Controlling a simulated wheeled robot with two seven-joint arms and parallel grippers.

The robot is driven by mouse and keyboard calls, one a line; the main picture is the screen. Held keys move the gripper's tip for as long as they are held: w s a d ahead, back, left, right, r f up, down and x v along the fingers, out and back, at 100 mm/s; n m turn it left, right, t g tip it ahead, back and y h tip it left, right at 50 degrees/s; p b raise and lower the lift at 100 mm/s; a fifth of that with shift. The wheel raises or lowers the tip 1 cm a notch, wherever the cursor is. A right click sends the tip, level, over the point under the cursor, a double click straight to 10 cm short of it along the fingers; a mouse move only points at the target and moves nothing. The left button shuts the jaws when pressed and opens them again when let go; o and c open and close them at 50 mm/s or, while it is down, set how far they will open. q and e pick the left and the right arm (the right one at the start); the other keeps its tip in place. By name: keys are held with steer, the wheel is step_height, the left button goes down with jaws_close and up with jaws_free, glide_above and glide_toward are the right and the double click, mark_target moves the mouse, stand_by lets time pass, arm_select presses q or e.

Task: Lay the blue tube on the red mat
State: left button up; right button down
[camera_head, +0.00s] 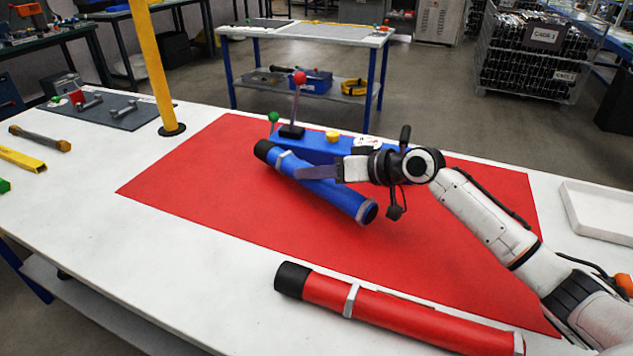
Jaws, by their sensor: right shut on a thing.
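The blue tube (345,198) has dark ends and a grey band near its far left end. It slants from upper left to lower right over the red mat (215,185). My right gripper (316,173) comes in from the right and is shut on the tube at its upper left part. I cannot tell surely whether the tube touches the mat or hangs just above it. The far side of the tube is hidden. My left gripper is not in view.
A blue control box (318,148) with red and green knobbed levers stands close behind the tube. A red tube (400,315) lies along the mat's front edge. A yellow post (152,62) rises at the mat's back left. A white tray (598,212) sits at right. The mat's left part is clear.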

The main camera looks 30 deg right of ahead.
steer(key=shift+f, duration=0.9)
steer(key=shift+f, duration=0.15)
steer(key=c, duration=1.2)
jaws_free()
steer(key=shift+f, duration=0.1)
steer(key=shift+o, duration=0.2)
steer(key=shift+r, duration=0.3)
steer(key=v, duration=1)
steer(key=shift+s+d+f, duration=0.15)
steer(key=shift+s+d, duration=0.05)
steer(key=shift+v, duration=0.75)
